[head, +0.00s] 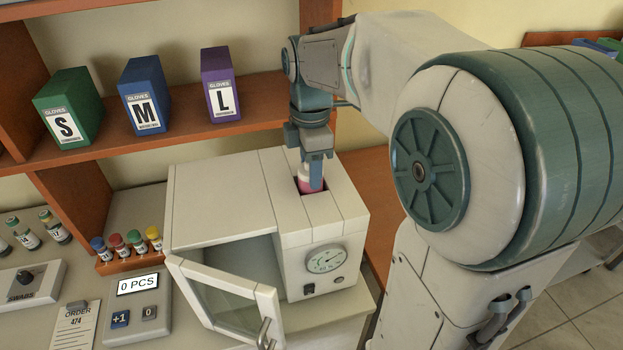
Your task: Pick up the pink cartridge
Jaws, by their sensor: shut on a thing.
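The pink cartridge (307,184) stands in the square opening on top of the white incubator (218,200). Its lower part is inside the opening and hidden. A pale upper part shows just above the pink. My gripper (315,183) points straight down over the opening, shut on the cartridge. One finger covers part of the cartridge's front.
The incubator's glass door (228,305) hangs open at the front left. A gauge (325,259) is on its front. Glove boxes (147,95) stand on the shelf behind. Small colour-capped vials (117,246), a counter (137,305) and an order sheet (76,326) lie left.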

